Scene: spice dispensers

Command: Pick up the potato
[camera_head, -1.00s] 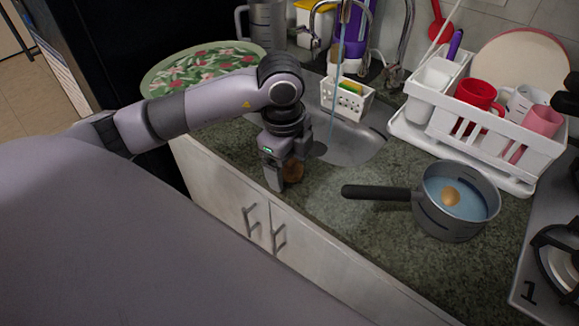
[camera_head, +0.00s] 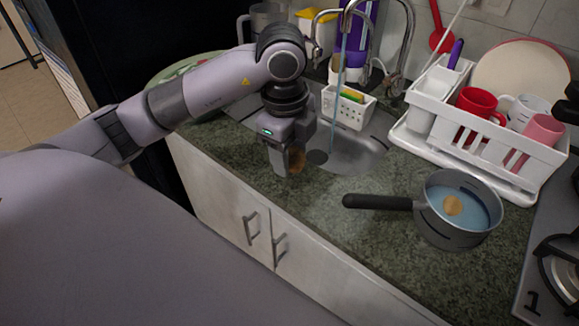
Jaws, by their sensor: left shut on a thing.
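A brown potato (camera_head: 297,160) shows between the fingers of my left gripper (camera_head: 287,163), which is shut on it. The gripper points down and holds the potato above the front edge of the counter, just left of the sink. Part of the potato is hidden behind the near finger. Another round, tan-brown item (camera_head: 453,204) lies in the water in a grey pot (camera_head: 447,238) on the counter to the right. My right gripper is not in view.
The sink (camera_head: 352,153) with running water lies right behind the gripper. A white dish rack (camera_head: 480,150) with mugs and a plate stands at the back right. The pot's black handle (camera_head: 377,202) points left. The counter (camera_head: 330,215) between gripper and pot is clear.

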